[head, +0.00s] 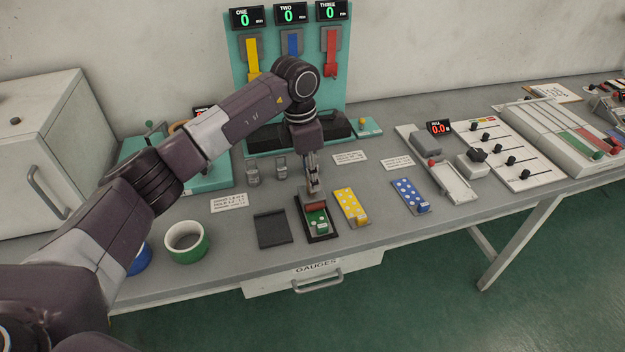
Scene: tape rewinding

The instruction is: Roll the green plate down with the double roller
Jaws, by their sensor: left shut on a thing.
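The green plate (318,223) lies in a dark tray near the front edge of the bench, with pale marks on it. My left gripper (312,184) points down over the far end of this plate. It is shut on a small roller (316,206), whose reddish lower part sits at or just above the plate's far end. The gripper hides much of the roller, so its roller count and whether it touches the plate cannot be told. My right gripper is not in view.
A yellow dotted plate (352,206) and a blue dotted plate (410,196) lie to the right. An empty dark pad (272,228) and a green cup (186,242) are left. Small grey holders (252,173) stand behind. A slider panel (508,150) is farther right.

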